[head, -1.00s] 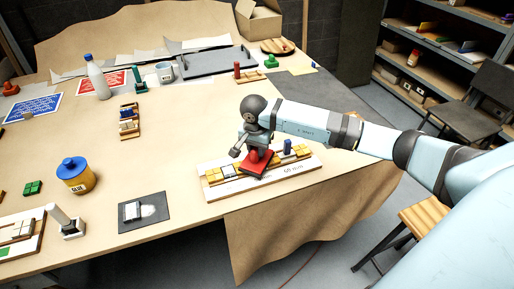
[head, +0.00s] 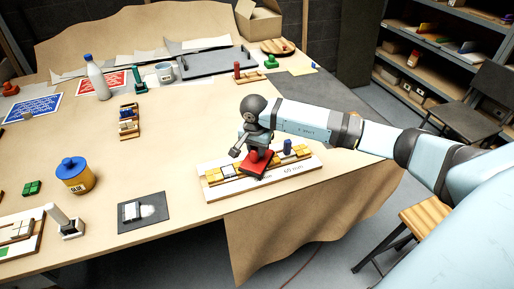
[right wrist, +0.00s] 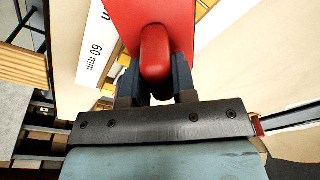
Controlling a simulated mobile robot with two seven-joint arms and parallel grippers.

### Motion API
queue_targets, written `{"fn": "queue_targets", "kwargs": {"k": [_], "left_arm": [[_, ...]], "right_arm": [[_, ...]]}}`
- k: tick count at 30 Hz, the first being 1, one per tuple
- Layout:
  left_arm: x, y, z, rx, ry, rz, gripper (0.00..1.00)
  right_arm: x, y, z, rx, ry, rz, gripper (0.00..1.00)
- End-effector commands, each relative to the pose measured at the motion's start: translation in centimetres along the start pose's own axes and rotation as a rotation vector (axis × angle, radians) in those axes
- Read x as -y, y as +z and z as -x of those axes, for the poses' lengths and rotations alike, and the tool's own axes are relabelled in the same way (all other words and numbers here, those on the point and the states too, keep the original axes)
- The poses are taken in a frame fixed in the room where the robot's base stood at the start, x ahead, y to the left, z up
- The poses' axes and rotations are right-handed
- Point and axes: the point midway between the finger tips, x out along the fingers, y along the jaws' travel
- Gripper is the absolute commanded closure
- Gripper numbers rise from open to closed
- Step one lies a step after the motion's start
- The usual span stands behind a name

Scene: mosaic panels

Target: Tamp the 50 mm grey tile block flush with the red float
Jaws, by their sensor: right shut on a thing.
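My right gripper (head: 252,147) is shut on the handle of the red float (head: 259,167). The grip on the float's rounded red handle also shows in the right wrist view (right wrist: 155,60). The float's flat red plate is over the front middle of a white mosaic panel (head: 228,191) with yellow tiles; I cannot tell whether it touches the tiles. The 50 mm grey tile block cannot be made out; the float and gripper cover that part of the row. A "60 mm" label shows on the panel in the right wrist view. My left gripper is not in view.
A glue pot (head: 76,178), a dark mat (head: 145,222) with a small block and a tile rack (head: 129,121) are to the left. The panel lies near the table's front edge. Bare table is behind it.

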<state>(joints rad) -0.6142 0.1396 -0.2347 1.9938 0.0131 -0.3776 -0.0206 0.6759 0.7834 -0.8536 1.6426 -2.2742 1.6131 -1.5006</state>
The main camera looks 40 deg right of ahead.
Motion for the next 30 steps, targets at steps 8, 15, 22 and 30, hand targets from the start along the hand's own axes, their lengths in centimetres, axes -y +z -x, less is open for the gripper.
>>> {"fn": "queue_targets", "kwargs": {"k": [8, 15, 22, 30], "left_arm": [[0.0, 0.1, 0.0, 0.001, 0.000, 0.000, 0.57], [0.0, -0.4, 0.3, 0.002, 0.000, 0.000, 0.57], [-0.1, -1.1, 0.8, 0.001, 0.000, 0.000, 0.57], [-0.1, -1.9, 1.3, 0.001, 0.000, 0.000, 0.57]], "right_arm": [[-0.2, 0.4, -0.6, 0.006, 0.010, 0.004, 0.94], [-0.2, 0.2, 0.8, 0.004, 0.009, 0.005, 0.94], [-0.1, -0.2, 2.9, 0.003, 0.004, 0.003, 0.94], [0.0, -0.6, 5.2, 0.001, 0.002, 0.001, 0.94]]}}
